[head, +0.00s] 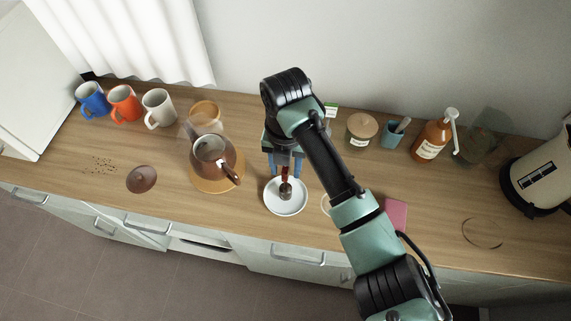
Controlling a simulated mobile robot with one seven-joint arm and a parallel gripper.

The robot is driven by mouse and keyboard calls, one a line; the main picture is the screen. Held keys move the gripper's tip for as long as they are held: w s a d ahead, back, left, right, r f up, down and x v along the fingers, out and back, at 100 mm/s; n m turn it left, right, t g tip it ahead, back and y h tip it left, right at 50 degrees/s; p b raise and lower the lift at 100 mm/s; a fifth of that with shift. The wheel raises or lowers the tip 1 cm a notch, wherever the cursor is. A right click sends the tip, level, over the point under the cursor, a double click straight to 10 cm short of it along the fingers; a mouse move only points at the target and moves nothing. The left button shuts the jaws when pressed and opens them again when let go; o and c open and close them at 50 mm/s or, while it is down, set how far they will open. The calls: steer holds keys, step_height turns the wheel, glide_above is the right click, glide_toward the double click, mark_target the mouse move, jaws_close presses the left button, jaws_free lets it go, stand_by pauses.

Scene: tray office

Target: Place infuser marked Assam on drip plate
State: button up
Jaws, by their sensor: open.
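The white round drip plate (285,208) lies near the front middle of the counter. A small dark metal infuser with a red upper part (286,189) appears upright over the middle of the plate. From this view it looks to be resting on it, though contact is hard to confirm. Its marking is too small to read. My gripper (286,170) points down just above the plate. Its jaws are open, with the infuser's red upper part between the fingers. My arm hides part of the counter behind it.
A brown-handled glass pot (211,152) stands left on a round wooden board (216,185). Blue (93,99), orange (124,102) and white (158,107) mugs stand back left. A lidded jar (361,131), teal cup (391,135), pump bottle (431,140) and kettle (540,180) stand right. The front right is mostly clear.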

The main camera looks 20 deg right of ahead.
steer(key=shift+r, duration=0.1)
step_height(320, 180, up, 12)
steer(key=w+a+r+m+t+y, duration=0.2)
steer(key=w+a+r+m+t, duration=0.3)
steer(key=w+a+r, duration=0.45)
steer(key=w+a+r+m+t+y, duration=0.1)
steer(key=w+a+r+m+t, duration=0.15)
steer(key=a+r+t, duration=0.45)
steer(key=w+a+r+m+t+y, duration=0.1)
steer(key=a+r+m+t, duration=0.2)
steer(key=r, duration=0.7)
steer(key=s+r+m+t+y, duration=0.1)
steer(key=s+r+m+t, duration=0.25)
steer(key=r, duration=0.25)
steer(key=s+r+m+t, duration=0.2)
steer(key=r+m, duration=0.2)
steer(key=r, duration=0.2)
steer(key=s+d+r+m+t+h, duration=0.2)
steer(key=s+r+m+t, duration=0.1)
steer(key=s+r+m, duration=0.2)
steer(key=s+d+r+m+t+h, duration=0.3)
steer(key=s+r+m+t, duration=0.1)
steer(key=s+r+m, duration=0.2)
steer(key=shift+s+d+p, duration=0.25)
steer(key=shift+s+p, duration=0.15)
steer(key=shift+s, duration=0.5)
